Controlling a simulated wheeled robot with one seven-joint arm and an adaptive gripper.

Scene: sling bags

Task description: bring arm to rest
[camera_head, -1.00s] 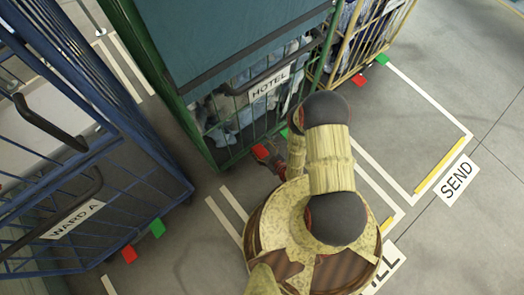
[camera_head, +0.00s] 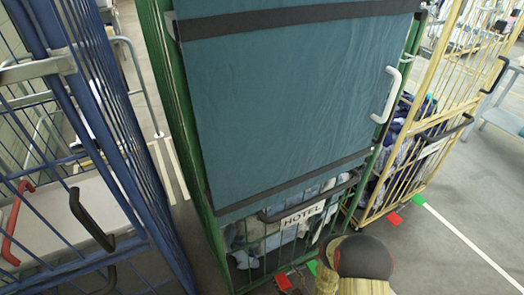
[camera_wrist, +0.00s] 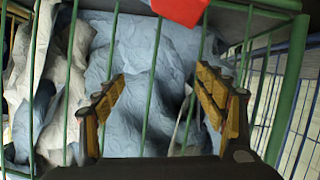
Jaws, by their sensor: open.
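My gripper (camera_wrist: 160,88) is open in the wrist view, its two fingers apart with nothing held between them. It faces the green bars of the HOTEL cage cart (camera_wrist: 295,75), with pale blue and white cloth (camera_wrist: 150,60) behind them. I cannot tell whether the fingertips touch the bars. In the head view only part of my arm (camera_head: 362,262) shows at the bottom edge, in front of the HOTEL cart (camera_head: 183,130); the gripper is hidden there.
A blue cage cart (camera_head: 115,140) stands at left and a yellow one (camera_head: 450,75) at right. A dark teal cover (camera_head: 285,95) hangs on the HOTEL cart. Red pedals (camera_head: 394,219) (camera_wrist: 180,8) sit low on carts.

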